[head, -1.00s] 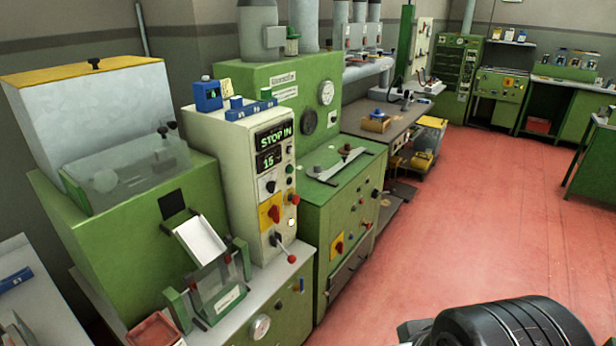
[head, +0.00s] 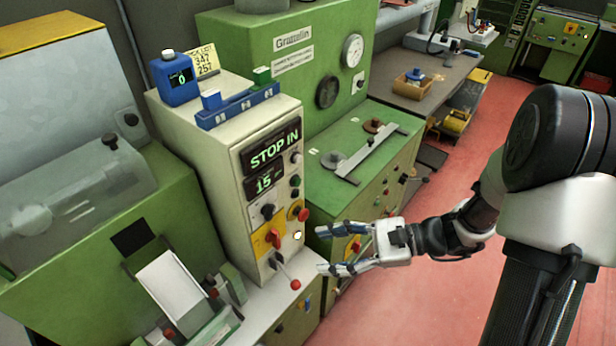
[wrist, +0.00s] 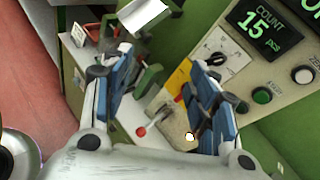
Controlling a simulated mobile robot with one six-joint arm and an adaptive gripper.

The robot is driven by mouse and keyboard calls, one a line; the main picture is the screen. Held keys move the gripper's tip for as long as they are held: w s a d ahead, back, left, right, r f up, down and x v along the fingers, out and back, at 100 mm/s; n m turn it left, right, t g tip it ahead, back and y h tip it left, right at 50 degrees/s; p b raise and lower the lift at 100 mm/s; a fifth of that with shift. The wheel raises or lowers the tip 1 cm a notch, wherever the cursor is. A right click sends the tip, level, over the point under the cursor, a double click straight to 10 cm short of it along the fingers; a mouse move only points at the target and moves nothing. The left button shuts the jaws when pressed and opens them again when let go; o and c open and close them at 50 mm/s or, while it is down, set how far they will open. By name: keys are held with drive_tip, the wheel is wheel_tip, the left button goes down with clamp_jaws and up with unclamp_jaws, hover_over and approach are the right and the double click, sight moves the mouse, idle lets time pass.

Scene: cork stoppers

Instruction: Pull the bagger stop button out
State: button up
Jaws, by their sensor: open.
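The bagger's cream control box (head: 215,165) stands left of centre in the head view, with a display reading STOP IN and, below it, 15. A red mushroom button (head: 304,214) on a yellow collar sits at the right edge of its front panel. My gripper (head: 322,248) is open and empty, to the right of and slightly below the button, with its fingers pointing left at the panel; no contact shows. In the wrist view the open fingers (wrist: 158,62) frame part of the panel. The red button is not visible there, perhaps hidden behind the right finger.
A red-and-yellow rotary switch (head: 274,237), a lit white button (head: 298,236) and a red-ball lever (head: 295,284) sit close below the button. A blue bottle (head: 175,78) stands on the box. A green machine (head: 345,190) is beside it.

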drive_tip(key=w+d+f+m+t+y, duration=0.2)
drive_tip(key=w+d+f+m+t, duration=0.15)
drive_tip(key=w+f+m, duration=0.2)
drive_tip(key=m+t+h+p, duration=0.2)
drive_tip(key=m+t, duration=0.5)
drive_tip(key=m, duration=0.1)
approach(306, 216)
drive_tip(key=shift+n, duration=0.25)
drive_tip(key=b+x, duration=0.3)
drive_tip(key=x, duration=0.7)
drive_tip(key=shift+c, duration=0.5)
clamp_jaws()
